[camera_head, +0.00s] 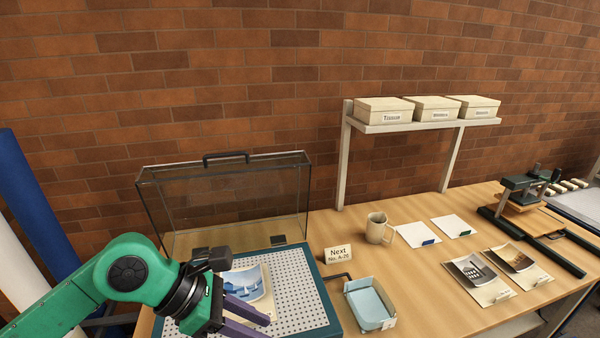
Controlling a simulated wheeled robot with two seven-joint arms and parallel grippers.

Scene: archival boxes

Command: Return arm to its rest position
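My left arm (128,272), green with black joints, reaches in from the lower left. Its gripper (266,327) has two purple fingers with a gap between them, and I see nothing held in it. The fingers are over the near left part of a white perforated board (300,292) with a dark teal frame. A print with a blue picture (250,283) lies on this board, just behind the fingers and partly hidden by the gripper. My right arm and gripper are not in view.
A clear case with a dark handle (225,157) stands behind the board. Boxes sit on a raised shelf (420,124). Blue and white rolls (40,200) stand at far left.

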